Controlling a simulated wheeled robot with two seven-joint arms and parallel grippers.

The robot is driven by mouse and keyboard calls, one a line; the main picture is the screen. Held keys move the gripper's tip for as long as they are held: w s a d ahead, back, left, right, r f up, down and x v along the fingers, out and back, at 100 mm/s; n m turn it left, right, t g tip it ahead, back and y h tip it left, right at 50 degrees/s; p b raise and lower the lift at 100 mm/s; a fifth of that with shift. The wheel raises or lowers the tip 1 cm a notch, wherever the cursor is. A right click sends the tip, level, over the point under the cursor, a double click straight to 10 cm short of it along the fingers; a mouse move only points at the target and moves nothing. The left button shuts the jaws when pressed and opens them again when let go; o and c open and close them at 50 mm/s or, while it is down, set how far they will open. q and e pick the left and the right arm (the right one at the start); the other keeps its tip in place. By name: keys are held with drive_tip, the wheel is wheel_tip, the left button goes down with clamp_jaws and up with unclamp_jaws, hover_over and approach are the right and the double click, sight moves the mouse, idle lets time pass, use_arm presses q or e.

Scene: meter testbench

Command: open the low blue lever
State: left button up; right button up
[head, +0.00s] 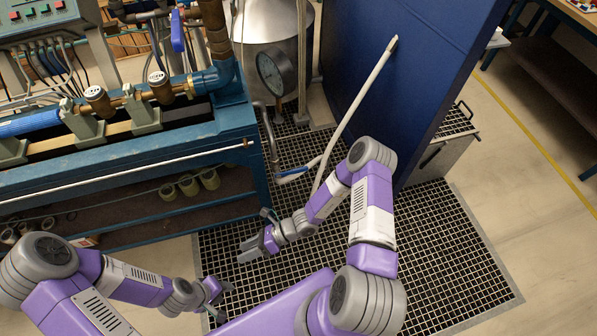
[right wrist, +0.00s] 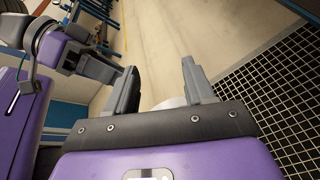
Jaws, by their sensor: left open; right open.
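The low blue lever (head: 291,175) shows in the head view beside the bench's right end, low over the floor grating, on or near thin pipework; its exact joint is too small to tell. Another blue lever (head: 177,31) hangs higher up on the pipes above the bench. My right gripper (head: 246,248) is open and empty over the grating, below and left of the low lever and apart from it. In the right wrist view my right gripper (right wrist: 163,88) has its fingers apart with nothing between them. My left gripper (head: 216,298) is open, lower in the head view, away from both levers.
The blue bench (head: 150,155) with pipes and a lower shelf stands at left. A round gauge (head: 275,73) and metal tank (head: 268,22) stand behind the lever. A blue panel (head: 420,65) with a pale hose (head: 360,100) rises at right. The grating (head: 450,250) is open at lower right.

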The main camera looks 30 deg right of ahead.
drive_tip(key=w+d+f+m+t+h+b, duration=0.2)
drive_tip(key=w+d+m+t, duration=0.5)
drive_tip(key=w+m+t, duration=0.3)
drive_tip(key=m+t+h+b, duration=0.4)
drive_tip(key=m+t+h, duration=0.1)
drive_tip(key=m+h, duration=1.25)
approach(300, 171)
drive_tip(key=shift+m+y, duration=0.65)
drive_tip(key=shift+y, duration=0.2)
drive_tip(key=x, duration=0.2)
drive_tip(key=d+x, duration=0.1)
drive_tip(key=x, duration=0.2)
drive_tip(key=b+x, duration=0.1)
drive_tip(key=x, duration=0.4)
drive_tip(key=shift+w+d+b, duration=0.2)
drive_tip(key=shift+w+b, duration=0.1)
drive_tip(key=shift+w, duration=0.1)
drive_tip(key=shift+w+d+r, duration=0.1)
drive_tip(key=shift+w+d, duration=0.05)
drive_tip(key=shift+w, duration=0.5)
clamp_jaws()
